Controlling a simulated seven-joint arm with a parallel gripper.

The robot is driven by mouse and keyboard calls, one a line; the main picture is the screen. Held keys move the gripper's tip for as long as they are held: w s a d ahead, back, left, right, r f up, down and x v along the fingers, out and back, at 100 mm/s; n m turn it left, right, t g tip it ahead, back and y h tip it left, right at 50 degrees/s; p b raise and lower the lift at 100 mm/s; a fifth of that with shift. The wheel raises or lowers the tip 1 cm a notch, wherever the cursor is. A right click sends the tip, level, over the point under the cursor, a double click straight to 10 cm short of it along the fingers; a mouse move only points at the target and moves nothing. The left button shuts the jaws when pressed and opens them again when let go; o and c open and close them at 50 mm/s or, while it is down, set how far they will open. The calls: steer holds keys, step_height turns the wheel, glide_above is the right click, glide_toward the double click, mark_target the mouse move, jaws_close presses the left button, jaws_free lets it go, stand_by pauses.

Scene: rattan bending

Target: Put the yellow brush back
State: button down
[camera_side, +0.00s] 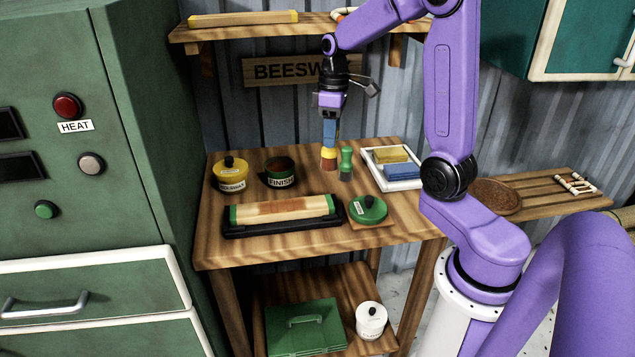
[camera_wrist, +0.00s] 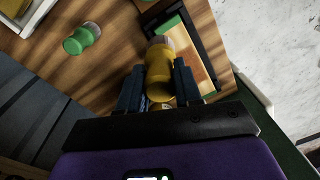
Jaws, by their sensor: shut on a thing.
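The yellow brush (camera_side: 328,154) is between the blue fingers of my gripper (camera_side: 329,142), over the back middle of the wooden table. It hangs roughly upright; I cannot tell whether its lower end touches the tabletop. In the wrist view the yellow brush (camera_wrist: 158,75) sits between both fingers of my gripper (camera_wrist: 159,70), which are shut on it. A green brush (camera_side: 346,158) stands close on its right. The green brush also shows in the wrist view (camera_wrist: 82,39), apart from the yellow one. The finish can (camera_side: 280,180) is open and stands to the left.
A yellow beeswax jar (camera_side: 230,180) stands at the left. A white tray (camera_side: 402,187) with a yellow and a blue block is at the right. In front are a long block (camera_side: 282,209) in a black tray and a green lid (camera_side: 367,209). A shelf (camera_side: 240,31) hangs above.

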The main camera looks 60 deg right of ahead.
steer(key=shift+n+h, duration=0.5)
steer(key=shift+n, duration=0.3)
steer(key=shift+w+d+f, duration=1.45)
steer(key=shift+w+f, duration=0.05)
steer(key=shift+f, duration=0.65)
steer(key=shift+w+d+f, duration=1.5)
steer(key=shift+w+f, duration=0.05)
steer(key=shift+f, duration=0.65)
steer(key=shift+w+d+f, duration=1.45)
steer(key=shift+w+f, duration=0.05)
steer(key=shift+f, duration=0.65)
steer(key=shift+f, duration=0.1)
steer(key=c, duration=0.8)
jaws_free()
